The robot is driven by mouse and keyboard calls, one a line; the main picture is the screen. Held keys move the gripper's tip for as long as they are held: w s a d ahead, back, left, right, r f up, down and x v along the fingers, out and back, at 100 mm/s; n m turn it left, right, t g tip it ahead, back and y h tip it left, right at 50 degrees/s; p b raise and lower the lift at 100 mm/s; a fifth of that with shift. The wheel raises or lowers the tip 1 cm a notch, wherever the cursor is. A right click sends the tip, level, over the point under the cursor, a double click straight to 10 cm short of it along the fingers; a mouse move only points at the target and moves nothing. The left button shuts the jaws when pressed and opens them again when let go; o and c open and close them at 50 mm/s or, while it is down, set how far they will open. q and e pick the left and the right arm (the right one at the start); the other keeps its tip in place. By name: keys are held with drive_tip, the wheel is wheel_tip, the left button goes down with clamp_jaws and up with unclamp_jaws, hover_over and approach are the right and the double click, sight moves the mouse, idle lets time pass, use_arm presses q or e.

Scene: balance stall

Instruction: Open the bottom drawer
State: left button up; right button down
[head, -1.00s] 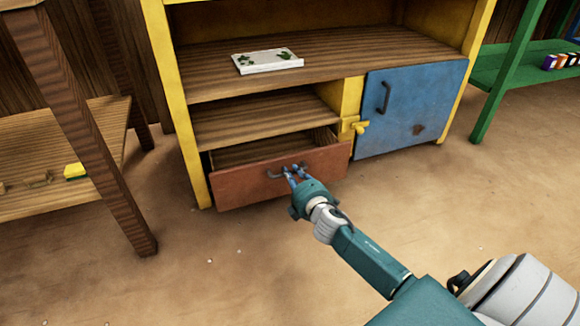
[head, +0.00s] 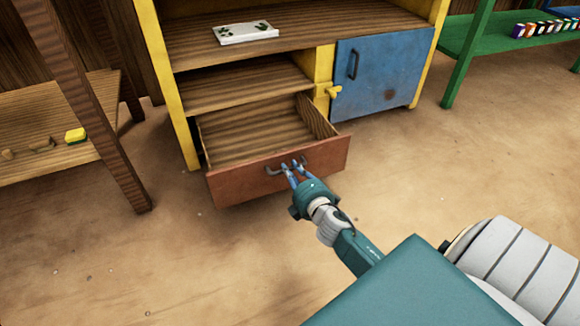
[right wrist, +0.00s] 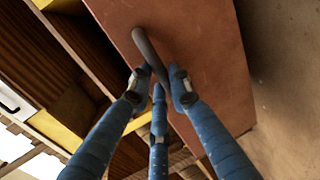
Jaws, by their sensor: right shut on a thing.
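The bottom drawer (head: 232,181) has a reddish-brown front and a wooden inside. It stands well out of the yellow cabinet (head: 159,75), and its inside looks empty in the head view. Its dark bar handle (head: 272,171) is on the front. My right gripper (head: 294,168) is shut on the handle. In the right wrist view, the blue fingers of my right gripper (right wrist: 157,80) close around the grey handle (right wrist: 146,45), against the drawer front (right wrist: 200,50). My left gripper is not in view.
A blue door (head: 385,70) with a dark handle is shut at the cabinet's right. A wooden table (head: 40,160) stands at left, a green shelf (head: 510,50) at right. The floor before the drawer is clear.

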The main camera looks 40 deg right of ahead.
idle(0.3)
drive_tip(key=c, duration=1.6)
unclamp_jaws()
drive_tip(key=shift+s+a, duration=0.1)
drive_tip(key=shift+s, duration=0.05)
drive_tip(key=v, duration=1.2)
